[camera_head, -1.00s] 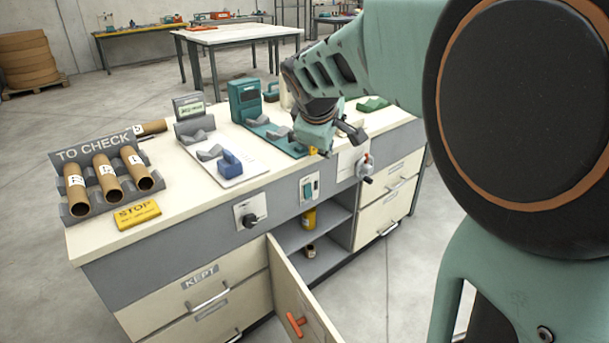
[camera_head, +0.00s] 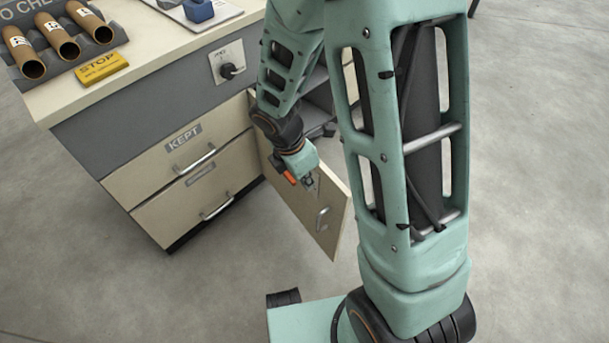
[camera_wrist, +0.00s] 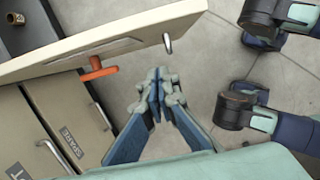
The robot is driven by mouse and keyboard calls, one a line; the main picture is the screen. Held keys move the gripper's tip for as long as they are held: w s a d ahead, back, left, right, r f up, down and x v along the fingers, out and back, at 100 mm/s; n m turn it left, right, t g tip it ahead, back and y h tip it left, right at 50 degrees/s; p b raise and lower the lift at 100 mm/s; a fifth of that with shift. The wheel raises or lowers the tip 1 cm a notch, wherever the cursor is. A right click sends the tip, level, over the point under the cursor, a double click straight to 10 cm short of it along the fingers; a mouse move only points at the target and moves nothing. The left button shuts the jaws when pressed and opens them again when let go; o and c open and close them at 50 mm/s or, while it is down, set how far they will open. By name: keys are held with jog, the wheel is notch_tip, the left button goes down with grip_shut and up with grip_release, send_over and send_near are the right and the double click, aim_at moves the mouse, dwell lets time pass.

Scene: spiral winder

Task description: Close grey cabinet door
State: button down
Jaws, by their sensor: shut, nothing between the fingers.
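The cabinet door (camera_head: 335,222) stands open, swung out from the cabinet front; it looks cream rather than grey. Its outer face carries a silver handle (camera_head: 322,218) near the free edge and an orange handle (camera_head: 285,176) nearer the hinge. My gripper (camera_head: 309,183) is on the outer-face side, low in front of the door. In the wrist view the door (camera_wrist: 120,38) crosses the top, and my shut, empty gripper (camera_wrist: 157,80) points toward it between the orange handle (camera_wrist: 98,69) and silver handle (camera_wrist: 168,43). Contact with the door cannot be made out.
Drawers with silver handles (camera_head: 198,160) sit left of the door, one labelled KEPT. A small ring-shaped item (camera_wrist: 15,18) is inside the cabinet. Floor to the right is clear.

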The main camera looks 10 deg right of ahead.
aim_at(323, 179)
jog(key=shift+w+d+f+b, duration=0.25)
jog(key=shift+w+d+f, duration=0.1)
jog(key=shift+d+f, duration=0.35)
jog(key=shift+w+d+f+b, duration=0.2)
jog(key=shift+w+d+f, duration=0.2)
jog(key=shift+d+f, duration=0.25)
jog(key=shift+w+d+f+b, duration=0.3)
jog(key=shift+d+f, duration=0.2)
jog(key=shift+d, duration=0.35)
jog(key=shift+w+d, duration=0.1)
